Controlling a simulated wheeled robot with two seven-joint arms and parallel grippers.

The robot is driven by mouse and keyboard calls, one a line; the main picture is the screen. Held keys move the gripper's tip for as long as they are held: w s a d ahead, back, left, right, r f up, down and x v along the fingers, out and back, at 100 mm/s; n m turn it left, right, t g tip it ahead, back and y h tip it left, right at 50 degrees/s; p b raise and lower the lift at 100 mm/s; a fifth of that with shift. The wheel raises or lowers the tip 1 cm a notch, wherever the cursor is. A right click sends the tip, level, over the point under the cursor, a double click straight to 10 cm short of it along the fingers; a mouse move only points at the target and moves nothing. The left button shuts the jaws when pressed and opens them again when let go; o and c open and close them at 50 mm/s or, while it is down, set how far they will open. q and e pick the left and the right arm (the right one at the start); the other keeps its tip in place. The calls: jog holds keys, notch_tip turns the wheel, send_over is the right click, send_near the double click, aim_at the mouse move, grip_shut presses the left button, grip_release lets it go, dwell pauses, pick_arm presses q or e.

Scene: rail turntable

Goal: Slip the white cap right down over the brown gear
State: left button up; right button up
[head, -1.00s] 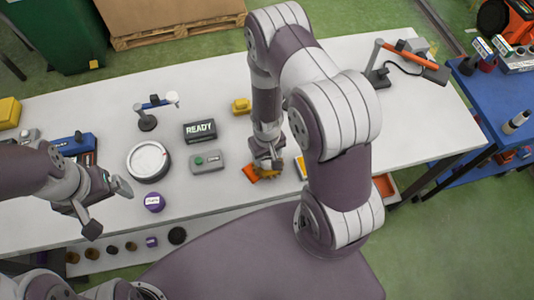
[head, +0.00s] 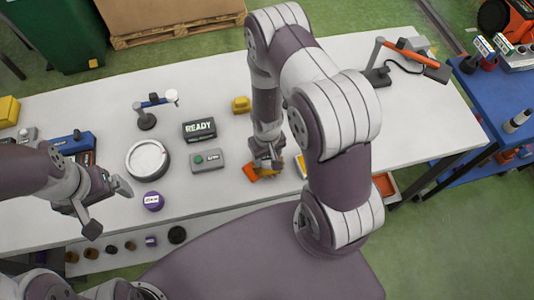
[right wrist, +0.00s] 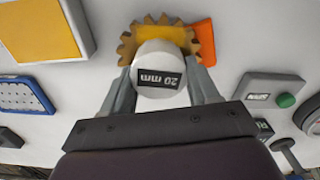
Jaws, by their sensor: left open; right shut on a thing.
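In the right wrist view a white cap (right wrist: 160,59) with a dark "20 mm" label is between the fingers of my right gripper (right wrist: 160,88), which is shut on it. The brown toothed gear (right wrist: 129,45) is directly beyond the cap, and the cap hides its middle. I cannot tell whether the cap touches the gear or how far it sits over it. In the head view my right gripper (head: 267,162) is low over the table, and hides most of the cap and gear. My left gripper (head: 106,204) is open and empty at the left, above the table's front edge.
An orange piece (right wrist: 202,41) lies beside the gear. A grey box with a green button (head: 207,161), a READY display (head: 199,129), a round turntable (head: 148,160) and a purple puck (head: 153,201) are left of my right gripper. The table's right part is mostly clear.

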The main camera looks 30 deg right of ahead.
dwell(0.3)
jog(key=o, duration=1.1)
jog(key=s+a+r+b, duration=0.1)
jog(key=r+b, duration=0.3)
jog(key=r, duration=0.4)
jog(key=s+a+r+t+b, duration=0.1)
jog(key=s+r+b, duration=0.2)
jog(key=r, duration=0.5)
jog(key=shift+s+a+r+b, duration=0.2)
jog(key=shift+s+b, duration=0.2)
jog(key=shift+b, duration=0.15)
